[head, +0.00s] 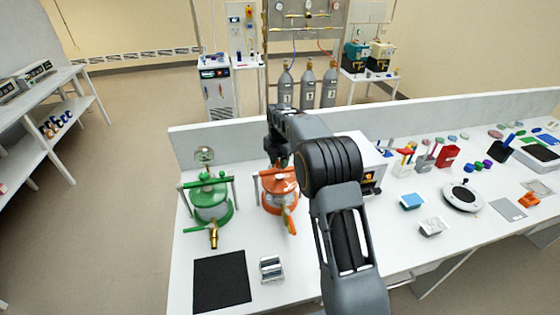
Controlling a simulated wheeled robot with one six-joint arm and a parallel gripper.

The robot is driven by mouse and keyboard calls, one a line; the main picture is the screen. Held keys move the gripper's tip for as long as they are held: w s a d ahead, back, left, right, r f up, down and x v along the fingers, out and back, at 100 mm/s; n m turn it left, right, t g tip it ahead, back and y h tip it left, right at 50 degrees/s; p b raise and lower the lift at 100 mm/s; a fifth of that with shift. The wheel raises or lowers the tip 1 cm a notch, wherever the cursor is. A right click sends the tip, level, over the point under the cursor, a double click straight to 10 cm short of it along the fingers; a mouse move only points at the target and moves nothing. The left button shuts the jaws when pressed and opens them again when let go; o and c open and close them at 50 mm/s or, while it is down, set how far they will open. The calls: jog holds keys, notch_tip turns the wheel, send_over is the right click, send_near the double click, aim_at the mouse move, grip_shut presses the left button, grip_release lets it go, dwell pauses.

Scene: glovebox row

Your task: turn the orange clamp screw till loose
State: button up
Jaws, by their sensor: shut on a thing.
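An orange clamped vessel (278,203) stands on the white bench, with an orange frame and a valve at its front. My gripper (281,163) points down at the top of this vessel, where the orange clamp screw is. It is shut on the screw, though the fingertips and the screw are small, dark and mostly hidden by my wrist and arm. A similar green clamped vessel (211,203) with a green crossbar and a brass valve stands to the left, apart from my gripper.
A black mat (222,282) and a silver block (271,268) lie in front of the vessels. A white box (370,160) stands right of my arm. A blue-topped box (411,202), a white tray (432,227) and a round plate (462,197) are farther right. A low wall (225,145) runs behind.

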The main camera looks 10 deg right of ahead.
aim_at(279, 162)
jog(key=shift+n, duration=0.4)
jog(key=o, duration=0.9)
jog(key=shift+o, duration=0.2)
jog(key=shift+r, duration=0.1)
notch_tip(279, 162, up, 14)
jog(key=shift+f+b, duration=0.2)
jog(key=shift+b, duration=0.15)
dwell(0.4)
